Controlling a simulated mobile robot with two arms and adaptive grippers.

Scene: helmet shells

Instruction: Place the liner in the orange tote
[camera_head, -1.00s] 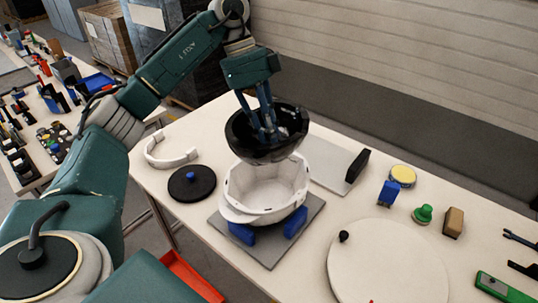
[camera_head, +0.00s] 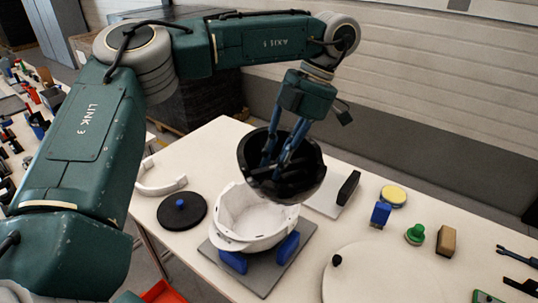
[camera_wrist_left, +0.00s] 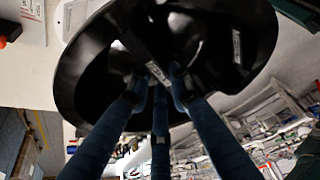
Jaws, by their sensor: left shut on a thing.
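The liner, a black bowl (camera_head: 283,193), hangs tilted above and slightly right of the white helmet shell (camera_head: 232,235). Its lower edge overlaps the shell's far rim in the head view, and I cannot tell whether they touch. My left gripper (camera_head: 278,163) reaches into the bowl from above with its blue fingers and is shut on it. The liner (camera_wrist_left: 75,75) also fills the upper part of the left wrist view, with the fingers inside it. The orange tote, seen as an orange-red edge (camera_head: 162,292), is low at the left, mostly cut off. My right gripper is not in view.
The shell sits on blue supports (camera_head: 286,247) on a grey plate (camera_head: 262,278). Around it are a black disc (camera_head: 190,215), a white band (camera_head: 165,187), a blue block (camera_head: 380,214), a green knob (camera_head: 415,234) and a large white disc (camera_head: 385,275).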

